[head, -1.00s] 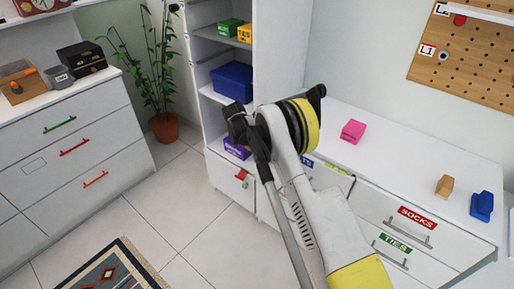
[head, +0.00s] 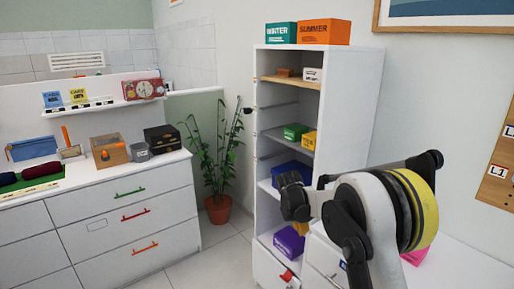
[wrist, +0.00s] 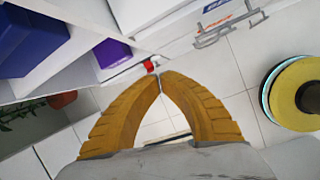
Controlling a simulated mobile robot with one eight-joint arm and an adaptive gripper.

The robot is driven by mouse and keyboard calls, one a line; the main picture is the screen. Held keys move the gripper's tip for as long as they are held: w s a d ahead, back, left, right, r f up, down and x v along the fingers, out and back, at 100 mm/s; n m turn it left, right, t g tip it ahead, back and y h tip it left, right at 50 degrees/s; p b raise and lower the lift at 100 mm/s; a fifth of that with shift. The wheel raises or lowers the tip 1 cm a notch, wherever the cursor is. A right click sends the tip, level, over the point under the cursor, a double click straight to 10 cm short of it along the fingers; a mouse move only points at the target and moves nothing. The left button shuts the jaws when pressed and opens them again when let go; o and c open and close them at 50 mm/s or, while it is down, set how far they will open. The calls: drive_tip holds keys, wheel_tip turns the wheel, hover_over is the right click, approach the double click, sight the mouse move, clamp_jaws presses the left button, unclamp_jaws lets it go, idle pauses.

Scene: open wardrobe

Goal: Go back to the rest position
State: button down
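My gripper (wrist: 160,75) shows in the wrist view with two curved orange fingers. Their tips meet, and nothing is held between them. It hangs in free air, with floor tiles behind it. In the head view my arm reaches up from the bottom right and bends left in front of the open wardrobe (head: 345,100). The fingers are not clearly visible there. A purple box (wrist: 112,52) and a blue box (wrist: 30,40) on wardrobe shelves show at the wrist view's upper left. A red handle (wrist: 151,66) appears just beyond the fingertips in the picture.
A grey drawer chest (head: 135,200) with coloured handles stands at left, below a shelf with a red clock (head: 145,88). A potted plant (head: 217,208) stands between chest and wardrobe. A white worktop (head: 465,265) with a pink block (head: 414,257) lies at right. Tiled floor is open.

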drive_tip(key=s+d+r+m+t+y, duration=0.2)
drive_tip(key=s+r+m, duration=0.9)
drive_tip(key=s+r, duration=0.8)
drive_tip(key=s+f+m+t+y, duration=0.1)
drive_tip(key=s+f+m+t, duration=0.1)
drive_tip(key=s+m, duration=0.9)
drive_tip(key=s+f, duration=0.1)
drive_tip(key=s, duration=0.8)
drive_tip(key=shift+s+a+f, duration=0.15)
drive_tip(key=shift+s+a, duration=0.1)
drive_tip(key=shift+a, duration=0.05)
